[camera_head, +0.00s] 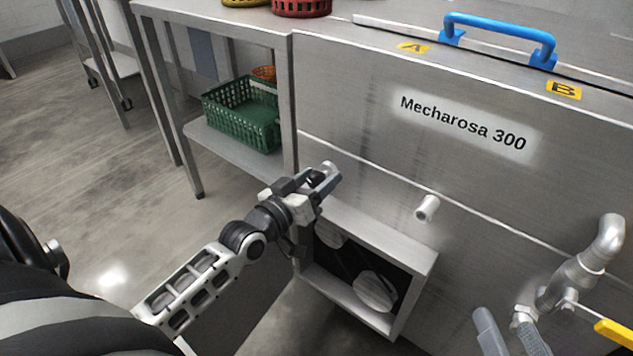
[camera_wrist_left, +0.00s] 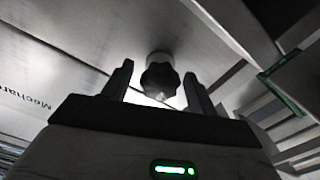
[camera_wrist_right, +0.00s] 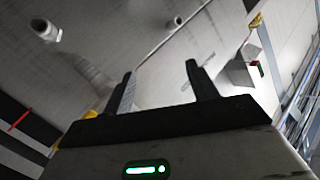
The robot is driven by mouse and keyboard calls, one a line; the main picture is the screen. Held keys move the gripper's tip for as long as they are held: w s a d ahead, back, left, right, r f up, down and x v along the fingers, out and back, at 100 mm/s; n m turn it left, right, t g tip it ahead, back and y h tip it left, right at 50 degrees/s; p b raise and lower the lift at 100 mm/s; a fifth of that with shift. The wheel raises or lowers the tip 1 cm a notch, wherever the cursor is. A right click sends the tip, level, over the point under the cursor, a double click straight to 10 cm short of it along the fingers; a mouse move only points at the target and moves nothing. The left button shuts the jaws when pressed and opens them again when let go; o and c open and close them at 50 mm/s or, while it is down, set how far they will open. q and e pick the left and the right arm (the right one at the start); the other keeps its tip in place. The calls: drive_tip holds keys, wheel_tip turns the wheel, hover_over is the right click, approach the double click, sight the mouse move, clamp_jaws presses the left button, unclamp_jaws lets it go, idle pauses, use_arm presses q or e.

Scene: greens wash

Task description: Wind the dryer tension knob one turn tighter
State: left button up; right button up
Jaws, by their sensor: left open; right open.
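The tension knob (camera_wrist_left: 160,79) is dark and lobed, on a pale round base, in the left wrist view. My left gripper (camera_head: 328,178) is open at the left end of the machine's front. In the left wrist view its two fingers stand on either side of the knob with gaps showing; I cannot tell how deep the knob sits between them. In the head view the gripper mostly hides the knob. My right gripper (camera_head: 510,330) is open and empty low at the right; its spread fingers also show in the right wrist view (camera_wrist_right: 160,78).
An open-fronted box (camera_head: 420,285) with two pulleys sits below my left gripper. A white stub (camera_head: 427,208) sticks out of the steel machine (camera_head: 370,110). A pipe (camera_head: 585,265) and yellow valve handle (camera_head: 615,332) are near my right gripper. A green basket (camera_head: 240,125) stands on a shelf.

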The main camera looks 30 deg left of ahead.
drive_tip(key=shift+w+r, duration=0.1)
drive_tip(key=shift+r, duration=0.1)
use_arm(q)
drive_tip(key=c, duration=1)
drive_tip(key=shift+r+m+p, duration=0.1)
drive_tip(key=shift+m+p, duration=0.3)
drive_tip(key=shift+p, duration=0.1)
use_arm(e)
drive_tip(key=shift+d+r, duration=0.1)
drive_tip(key=shift+r, duration=0.05)
